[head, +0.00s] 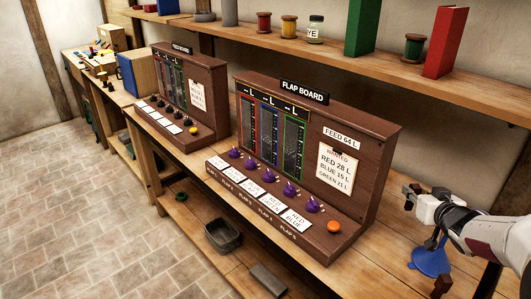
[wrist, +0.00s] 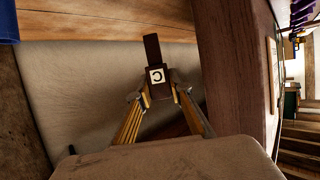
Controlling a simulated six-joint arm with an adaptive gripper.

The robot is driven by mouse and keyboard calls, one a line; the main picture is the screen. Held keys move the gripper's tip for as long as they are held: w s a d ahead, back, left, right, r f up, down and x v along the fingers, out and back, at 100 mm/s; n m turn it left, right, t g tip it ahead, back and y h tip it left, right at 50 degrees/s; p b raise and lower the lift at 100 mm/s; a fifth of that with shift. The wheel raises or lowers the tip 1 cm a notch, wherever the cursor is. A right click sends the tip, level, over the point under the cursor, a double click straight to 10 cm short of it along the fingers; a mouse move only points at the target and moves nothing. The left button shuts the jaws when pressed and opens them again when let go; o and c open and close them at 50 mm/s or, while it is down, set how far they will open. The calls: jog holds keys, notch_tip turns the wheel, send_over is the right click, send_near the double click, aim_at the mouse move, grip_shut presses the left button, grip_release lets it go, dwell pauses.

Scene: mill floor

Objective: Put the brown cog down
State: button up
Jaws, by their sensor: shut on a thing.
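The brown cog (wrist: 152,48) is a dark brown, narrow piece with a white label marked C. In the wrist view it stands out between the two fingertips of my gripper (wrist: 160,92), which is shut on it. In the head view my gripper (head: 428,208) is at the right edge, right of the flap board (head: 384,150) and above the bench. The cog cannot be made out clearly there. Whether it touches anything is hard to tell.
The flap board has purple knobs, white cards and an orange button (head: 334,227). A smaller board (head: 212,95) stands farther left. A shelf (head: 300,42) with spools and books runs above. A grey bin (head: 222,235) sits below the bench.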

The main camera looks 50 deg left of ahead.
aim_at(409, 209)
dwell(0.3)
jog(key=shift+f, duration=3.1)
jog(key=shift+f, duration=0.1)
jog(key=shift+f, duration=1.8)
jog(key=shift+f, duration=0.15)
jog(key=o, duration=0.9)
jog(key=shift+r, duration=0.2)
jog(key=shift+v, duration=6.05)
